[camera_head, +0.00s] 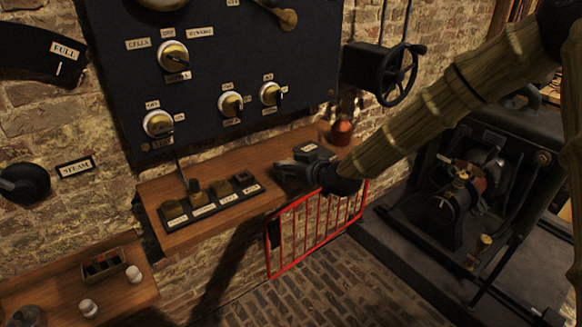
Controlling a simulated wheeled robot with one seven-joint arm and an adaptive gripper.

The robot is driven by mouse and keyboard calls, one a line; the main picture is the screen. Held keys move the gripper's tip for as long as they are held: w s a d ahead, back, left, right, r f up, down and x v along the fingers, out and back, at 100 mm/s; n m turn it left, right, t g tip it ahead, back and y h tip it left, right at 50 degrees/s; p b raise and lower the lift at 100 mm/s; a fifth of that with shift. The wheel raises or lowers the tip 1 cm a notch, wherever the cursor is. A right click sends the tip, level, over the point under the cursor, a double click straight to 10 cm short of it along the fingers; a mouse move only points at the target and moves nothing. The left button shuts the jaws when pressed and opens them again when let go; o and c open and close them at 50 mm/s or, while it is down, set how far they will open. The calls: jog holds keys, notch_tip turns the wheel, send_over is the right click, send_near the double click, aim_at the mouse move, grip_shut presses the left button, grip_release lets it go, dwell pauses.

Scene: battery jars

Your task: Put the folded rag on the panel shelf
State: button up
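The panel shelf (222,222) is a wooden ledge under the dark control panel. My arm reaches in from the upper right, and my gripper (290,172) is low over the right part of this shelf, or touching it. The gripper is small and dark here, so I cannot tell whether its fingers are apart or hold anything. I cannot make out a folded rag anywhere; the gripper and arm hide part of the shelf.
A labelled row of small switches (210,200) fills the shelf's left part. A dark labelled block (313,152) and a copper-coloured pot (342,132) stand behind my gripper. A red railing (318,230) stands below. Another wooden shelf (130,292) holds a box and white knobs. Machinery (455,205) stands right.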

jog(key=shift+f, duration=0.15)
jog(key=o, duration=0.9)
jog(key=shift+r, duration=0.2)
jog(key=v, duration=1.2)
jog(key=shift+b, duration=0.35)
jog(key=shift+f, duration=0.1)
